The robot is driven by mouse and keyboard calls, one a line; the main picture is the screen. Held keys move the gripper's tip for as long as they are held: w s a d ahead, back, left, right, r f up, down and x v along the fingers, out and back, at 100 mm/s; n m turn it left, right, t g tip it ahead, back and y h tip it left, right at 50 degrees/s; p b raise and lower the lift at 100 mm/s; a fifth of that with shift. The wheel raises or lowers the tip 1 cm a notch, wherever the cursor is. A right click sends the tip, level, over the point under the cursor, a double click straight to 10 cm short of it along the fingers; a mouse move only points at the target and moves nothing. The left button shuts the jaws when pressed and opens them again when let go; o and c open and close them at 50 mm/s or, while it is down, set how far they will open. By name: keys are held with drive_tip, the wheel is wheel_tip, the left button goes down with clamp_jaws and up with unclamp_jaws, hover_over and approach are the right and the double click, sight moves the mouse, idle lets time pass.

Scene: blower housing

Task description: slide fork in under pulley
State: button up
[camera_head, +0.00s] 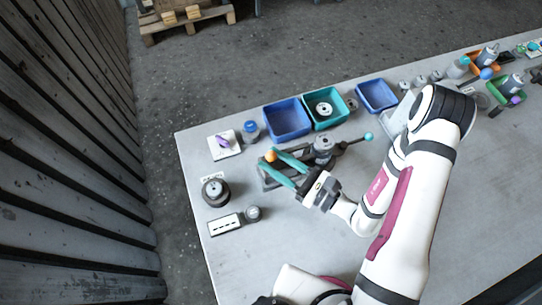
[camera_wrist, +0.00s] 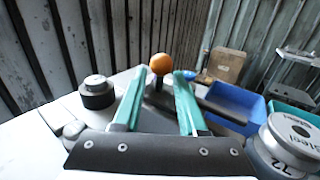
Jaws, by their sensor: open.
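My gripper (camera_head: 272,157) has two long teal fingers and is open. An orange ball knob (camera_head: 271,156) shows at the fingertips; in the wrist view the knob (camera_wrist: 160,64) is beyond and between the tips (camera_wrist: 160,75), and I see no finger closed on it. The knob seems to belong to a dark part on the grey fixture, perhaps the fork; its fork shape is hidden. The grey pulley (camera_head: 324,143) sits on the fixture right of the fingers. In the wrist view a grey round part marked "Steel 72" (camera_wrist: 285,150), probably the pulley, is at lower right.
A teal-ended lever (camera_head: 368,136) sticks out right of the pulley. Blue (camera_head: 287,134) and teal (camera_head: 343,118) bins stand behind. A black-and-grey round part (camera_head: 215,192), a white plate (camera_head: 225,225) and a white pad (camera_head: 223,146) lie left. Bare table lies in front.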

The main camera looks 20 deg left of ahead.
drive_tip(key=shift+w+a, duration=0.1)
drive_tip(key=shift+a, duration=0.55)
